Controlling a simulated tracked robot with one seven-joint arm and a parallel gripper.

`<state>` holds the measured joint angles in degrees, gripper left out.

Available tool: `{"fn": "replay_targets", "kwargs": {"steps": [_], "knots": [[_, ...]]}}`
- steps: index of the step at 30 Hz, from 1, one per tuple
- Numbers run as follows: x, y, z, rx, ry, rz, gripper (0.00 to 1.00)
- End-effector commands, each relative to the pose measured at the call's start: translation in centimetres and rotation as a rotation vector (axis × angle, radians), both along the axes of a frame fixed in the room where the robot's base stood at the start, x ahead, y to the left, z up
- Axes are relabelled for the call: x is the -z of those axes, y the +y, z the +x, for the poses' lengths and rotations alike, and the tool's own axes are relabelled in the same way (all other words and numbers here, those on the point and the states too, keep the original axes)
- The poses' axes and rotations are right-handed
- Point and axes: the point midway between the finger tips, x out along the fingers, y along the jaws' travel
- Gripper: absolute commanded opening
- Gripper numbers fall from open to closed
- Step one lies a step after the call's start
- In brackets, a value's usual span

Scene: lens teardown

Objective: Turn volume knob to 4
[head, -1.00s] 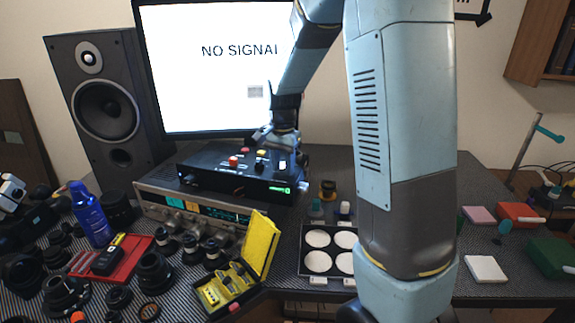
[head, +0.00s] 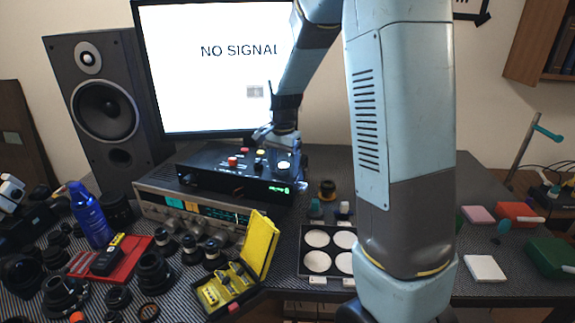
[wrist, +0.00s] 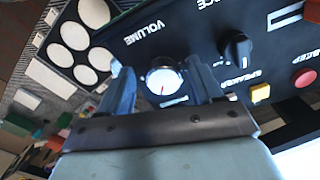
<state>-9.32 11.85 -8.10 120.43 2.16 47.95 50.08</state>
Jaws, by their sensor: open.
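The volume knob (wrist: 163,85) has a white round face with a red pointer line, and it sits beside the VOLUME lettering on the black unit (wrist: 190,35). In the wrist view it shows between the two fingers of my gripper (wrist: 162,88), which are apart, with a gap visible around the knob. In the head view my gripper (head: 284,160) is over the right end of the black unit (head: 215,180), and the white knob face (head: 284,166) shows under it. A small green readout (head: 279,189) is lit on the unit's front; its digits are too small to read.
A black selector knob (wrist: 237,47), a yellow button (wrist: 260,92) and a red button (wrist: 304,77) stand near the volume knob. The black unit rests on a silver receiver (head: 150,207). A monitor (head: 215,65) stands behind. A tray with white discs (head: 303,262) lies front right.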

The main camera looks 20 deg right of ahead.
Motion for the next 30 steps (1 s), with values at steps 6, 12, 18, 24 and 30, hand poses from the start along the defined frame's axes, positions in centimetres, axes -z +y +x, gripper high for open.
{"fn": "replay_targets", "kwargs": {"steps": [6,12,18,24,30], "knots": [[-0.4,0.1,0.1,-0.001,-0.002,0.001,0.65],[-3.0,0.1,0.0,-0.001,-0.004,0.001,0.65],[-7.0,0.1,0.0,-0.001,-0.004,0.001,0.65],[-10.7,0.1,-0.1,-0.001,-0.003,0.001,0.65],[-13.0,0.0,-0.2,-0.001,-0.002,0.001,0.65]]}}
